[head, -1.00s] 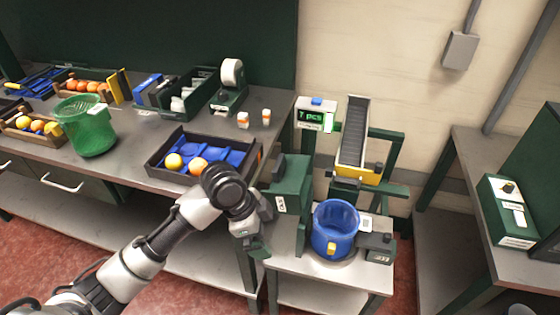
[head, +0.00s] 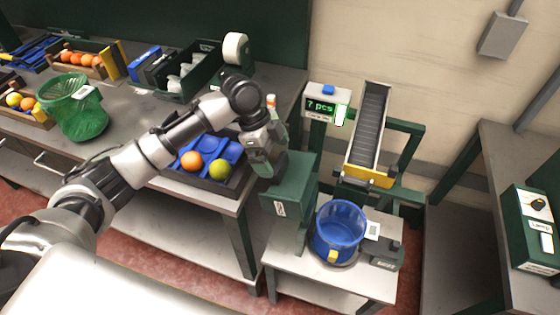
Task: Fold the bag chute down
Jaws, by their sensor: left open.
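The bag chute (head: 368,130) is a dark ribbed slide in a pale frame with a yellow lower end (head: 369,175). It stands steeply tilted on a green stand, above and behind a blue bucket-like container (head: 340,228). My left gripper (head: 264,165) is open and empty, pointing down near the right end of the fruit tray, left of the chute and beside the green machine housing (head: 289,190). It is apart from the chute. My right gripper is not in view.
A counter box (head: 325,104) reads "7 pcs" left of the chute. A dark tray (head: 224,187) with blue inserts holds an orange and a yellow-green fruit. A green basket (head: 77,112) stands left. A bench with a switch box (head: 533,230) is at right.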

